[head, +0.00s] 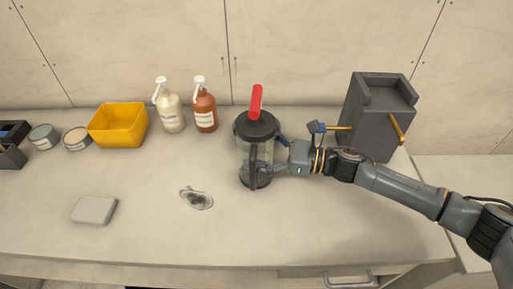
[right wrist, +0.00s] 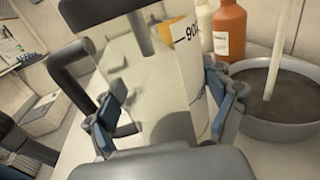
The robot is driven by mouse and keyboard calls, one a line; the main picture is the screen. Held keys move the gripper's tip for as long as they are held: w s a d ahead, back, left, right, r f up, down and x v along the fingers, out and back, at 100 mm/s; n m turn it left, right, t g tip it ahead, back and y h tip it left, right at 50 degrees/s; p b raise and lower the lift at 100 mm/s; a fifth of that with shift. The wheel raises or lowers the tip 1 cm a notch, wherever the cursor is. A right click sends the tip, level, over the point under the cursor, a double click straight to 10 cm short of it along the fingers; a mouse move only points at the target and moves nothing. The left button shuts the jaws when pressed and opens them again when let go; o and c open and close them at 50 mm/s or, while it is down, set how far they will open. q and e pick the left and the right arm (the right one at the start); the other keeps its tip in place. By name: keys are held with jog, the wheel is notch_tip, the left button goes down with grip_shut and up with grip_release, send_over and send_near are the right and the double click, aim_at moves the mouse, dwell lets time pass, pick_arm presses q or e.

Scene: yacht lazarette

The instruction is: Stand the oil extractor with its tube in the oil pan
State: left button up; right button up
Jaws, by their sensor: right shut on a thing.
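The oil extractor (head: 243,150) has a clear body, a black lid and a red top handle. It looks upright at the middle of the counter; contact underneath is unclear. My right gripper (head: 268,164) comes from the right and is shut on it. In the right wrist view, the gripper's blue-padded fingers (right wrist: 168,108) sit either side of the clear body (right wrist: 152,85). There, a round grey oil pan (right wrist: 285,128) with dark contents lies just beyond. A pale tube (right wrist: 285,45) leans down into it. I cannot make out the pan in the head view. My left gripper is not in view.
A yellow bin (head: 118,127), a cream pump bottle (head: 170,112) and a brown-orange one (head: 205,110) stand along the back. A grey box (head: 370,125) stands right.

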jog(key=o, duration=1.6)
jog(key=shift+o, duration=0.5)
jog(key=v, duration=1.2)
jog(key=shift+f, duration=0.15)
